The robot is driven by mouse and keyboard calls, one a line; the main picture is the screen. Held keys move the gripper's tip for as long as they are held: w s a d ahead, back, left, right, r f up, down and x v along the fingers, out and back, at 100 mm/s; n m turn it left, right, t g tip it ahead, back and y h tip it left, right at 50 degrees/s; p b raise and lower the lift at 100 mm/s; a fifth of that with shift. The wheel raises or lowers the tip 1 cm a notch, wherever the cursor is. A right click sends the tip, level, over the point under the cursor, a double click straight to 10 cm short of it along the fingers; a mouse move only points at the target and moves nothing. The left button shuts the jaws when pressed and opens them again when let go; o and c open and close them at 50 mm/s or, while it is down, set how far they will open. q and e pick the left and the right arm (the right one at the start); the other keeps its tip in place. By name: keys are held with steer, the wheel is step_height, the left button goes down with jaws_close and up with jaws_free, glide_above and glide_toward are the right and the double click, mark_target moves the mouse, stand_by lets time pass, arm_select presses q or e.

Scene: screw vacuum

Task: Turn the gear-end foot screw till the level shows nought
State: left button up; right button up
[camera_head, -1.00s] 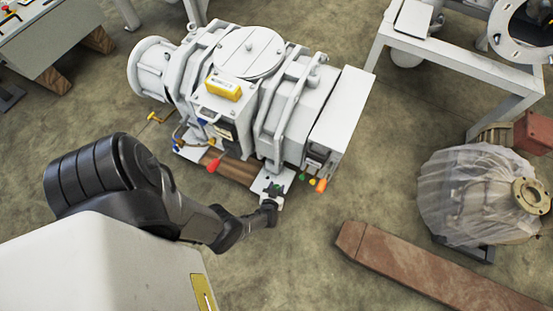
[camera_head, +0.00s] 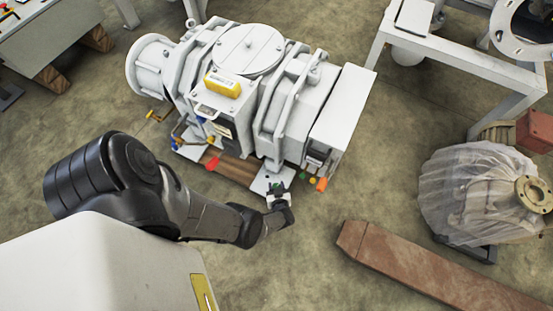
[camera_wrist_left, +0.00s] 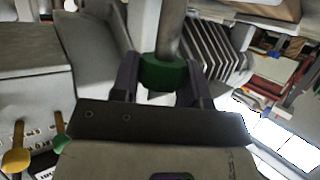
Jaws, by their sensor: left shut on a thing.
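The grey screw vacuum pump (camera_head: 268,95) stands on the floor with a yellow level (camera_head: 222,86) on its top; the level's reading is too small to make out. A foot screw with a green part (camera_wrist_left: 163,73) is at the front foot plate (camera_head: 264,182), near the pump's right part. My left gripper (camera_head: 277,188) is shut on this green part, with one dark finger on each side in the left wrist view (camera_wrist_left: 162,82). A grey shaft (camera_wrist_left: 170,30) runs on beyond the green part. My right gripper is not in view.
Red (camera_head: 212,163) and orange (camera_head: 321,184) pieces show low at the pump's front, close to my left gripper. A rusty beam (camera_head: 430,270) lies at the lower right. A wrapped unit (camera_head: 470,190) stands at the right. The floor in front of the pump is mostly clear.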

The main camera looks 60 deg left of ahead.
arm_select(q)
steer(key=o, duration=0.9)
steer(key=shift+o, duration=0.2)
steer(key=shift+d+r, duration=0.1)
steer(key=shift+s+d+r+p, duration=0.15)
steer(key=shift+d+r+p, duration=0.2)
steer(key=shift+d+p, duration=0.2)
steer(key=p+v, duration=0.2)
steer(key=v, duration=0.4)
steer(key=shift+f, duration=0.2)
